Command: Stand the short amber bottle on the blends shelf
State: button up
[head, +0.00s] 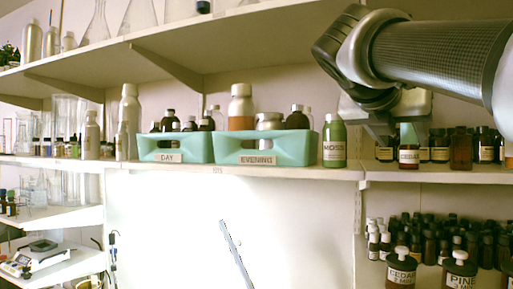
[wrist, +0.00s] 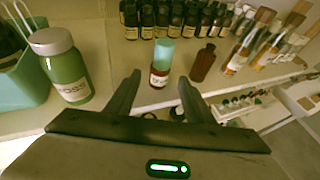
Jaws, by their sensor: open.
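My gripper (wrist: 159,84) is open and empty, with its fingers at the shelf's front edge. Straight ahead between the fingertips stands a bottle with a teal upper part, pale label and dark red-brown base (wrist: 160,66); whether the fingers flank it is unclear. In the head view this labelled bottle (head: 409,156) stands below my gripper (head: 400,126), its upper part partly covered. A plain amber bottle (wrist: 204,62) stands upright just right of it, also visible in the head view (head: 461,151). I cannot tell for certain which is the short amber bottle. No sign names the blends shelf.
A green MOSS bottle (head: 334,142) stands left of my gripper, beside the teal EVENING tray (head: 262,157) and DAY tray (head: 168,157). Small dark bottles (wrist: 178,20) line the back. Corked bottles (wrist: 250,45) stand to the right. CEDAR (head: 401,268) and PINE (head: 460,270) bottles stand below.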

jog(key=v, duration=0.5)
jog(key=s+a+f+m+g+y, duration=0.1)
jog(key=s+a+f+m+y, duration=0.2)
jog(key=f+m, duration=0.5)
jog(key=s+a+f+m+g+y, duration=0.1)
jog(key=s+a+f+m+y, duration=0.2)
jog(key=f+m, duration=0.6)
jog(key=s+a+f+m+g+y, duration=0.1)
jog(key=s+a+f+m+y, duration=0.3)
jog(key=f, duration=2)
jog(key=s+a+m, duration=0.2)
jog(key=a+m, duration=0.2)
jog(key=m, duration=0.1)
jog(key=shift+s, duration=0.1)
jog(key=shift+r+p, duration=0.35)
jog(key=shift+p, duration=0.05)
